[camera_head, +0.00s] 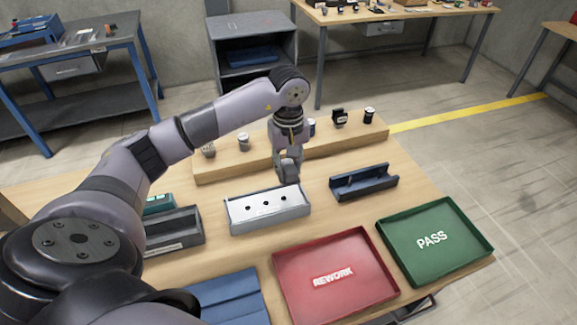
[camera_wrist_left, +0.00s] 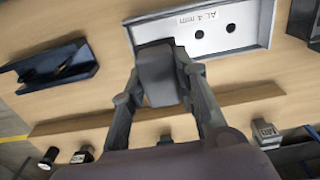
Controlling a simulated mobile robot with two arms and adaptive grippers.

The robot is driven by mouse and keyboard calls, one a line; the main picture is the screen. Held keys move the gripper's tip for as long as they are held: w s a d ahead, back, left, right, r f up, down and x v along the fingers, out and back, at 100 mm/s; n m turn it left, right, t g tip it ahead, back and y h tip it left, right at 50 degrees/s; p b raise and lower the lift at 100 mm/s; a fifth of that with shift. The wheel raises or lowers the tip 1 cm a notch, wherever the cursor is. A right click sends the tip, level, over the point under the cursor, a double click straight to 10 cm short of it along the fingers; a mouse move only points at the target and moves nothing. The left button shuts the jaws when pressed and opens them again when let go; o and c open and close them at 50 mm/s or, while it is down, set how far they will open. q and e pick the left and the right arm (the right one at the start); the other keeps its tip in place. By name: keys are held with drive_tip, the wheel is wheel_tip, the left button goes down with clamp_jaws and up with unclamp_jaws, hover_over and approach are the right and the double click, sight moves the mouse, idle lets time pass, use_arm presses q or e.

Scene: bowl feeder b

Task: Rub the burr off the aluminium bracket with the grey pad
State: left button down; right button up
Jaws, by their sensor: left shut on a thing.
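My left gripper (camera_head: 288,163) is shut on the grey pad (camera_head: 289,170), a dark block that also shows between its fingers in the left wrist view (camera_wrist_left: 158,75). In the left wrist view the bracket (camera_wrist_left: 212,42) shows two holes and an "AL 4 mm" label. The pad is at the far edge of the bracket and holder, overlapping it in that view; I cannot tell whether they touch. No burr can be made out. My right gripper is not in view.
A dark blue holder (camera_head: 378,184) stands to the right. A red REWORK tray (camera_head: 296,302) and green PASS tray (camera_head: 439,263) lie in front. A blue mat (camera_head: 228,299) and dark box (camera_head: 172,241) are at left. A wooden ledge (camera_head: 222,170) with several small items runs behind.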

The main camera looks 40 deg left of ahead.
use_arm(q)
drive_tip(key=shift+r+p, duration=1.25)
drive_tip(key=shift+r, duration=1.65)
drive_tip(key=shift+d+f, duration=0.15)
drive_tip(key=shift+d, duration=0.05)
drive_tip(key=s+d+f+m+b, duration=0.2)
drive_tip(key=s+d+m, duration=0.3)
drive_tip(key=s+d, duration=0.1)
drive_tip(key=s+d+f+m+b, duration=0.2)
drive_tip(key=s+d+m+b, duration=0.1)
drive_tip(key=s+d+m, duration=0.2)
drive_tip(key=shift+s+d+f+m+b, duration=0.4)
drive_tip(key=shift+s+d, duration=0.35)
drive_tip(key=shift+d, duration=0.2)
